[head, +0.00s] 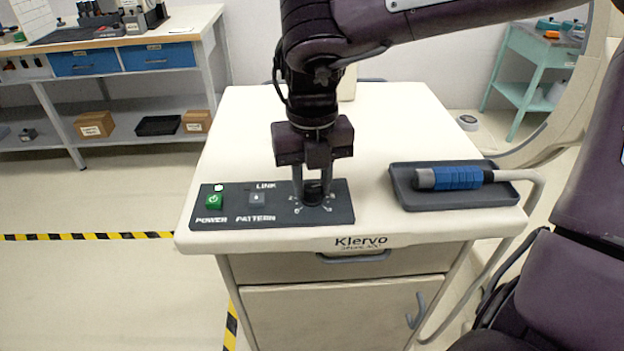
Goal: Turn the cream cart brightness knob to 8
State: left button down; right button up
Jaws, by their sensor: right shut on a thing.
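The cream cart (230,140) stands in the middle of the head view. A dark control panel (240,216) lies at its front left, with a green power button (214,200), a grey pattern button (257,198) and a dark knob (313,198) at its right end. My right gripper (312,195) points straight down over the knob, with one finger on each side, shut on it. The marks around the knob are too small and partly hidden to read its setting. My left gripper is not in view.
A dark tray (408,197) on the cart's right holds a blue-gripped handpiece (458,177). A workbench (120,43) with blue drawers stands back left, and a mint-green cart (522,62) back right.

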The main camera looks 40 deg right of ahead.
aim_at(312, 186)
jog(key=shift+w+r, duration=0.1)
jog(key=o, duration=1)
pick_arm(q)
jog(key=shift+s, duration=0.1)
pick_arm(e)
notch_tip(312, 186, up, 8)
jog(key=shift+f+p, duration=0.15)
jog(key=shift+p, duration=0.5)
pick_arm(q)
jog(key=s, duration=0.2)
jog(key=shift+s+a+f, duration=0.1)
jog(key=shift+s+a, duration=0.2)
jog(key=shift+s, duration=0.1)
